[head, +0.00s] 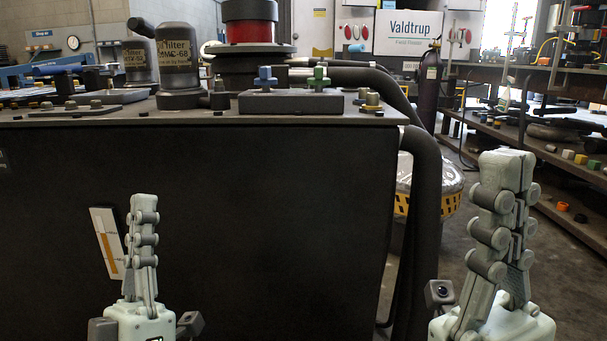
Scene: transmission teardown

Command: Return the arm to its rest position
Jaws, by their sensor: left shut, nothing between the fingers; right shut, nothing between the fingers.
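My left gripper (143,203) points straight up in front of the dark tank's front face, its pale green fingers together and empty. My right gripper (507,165) points up at the right, larger in the picture, its fingers also together with nothing between them. It stands to the right of the tank (260,220), in front of the floor and shelves. Both grippers are apart from everything around them, as far as this view shows. The arms below the grippers are cut off by the lower edge of the picture.
On the tank top are a grey filter housing (178,65), a red and black cylinder (250,32), and a block with blue and green knobs (291,102). Thick black hoses (428,200) run down its right side. A shelf rack (550,150) stands at the right; open floor (565,270) lies before it.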

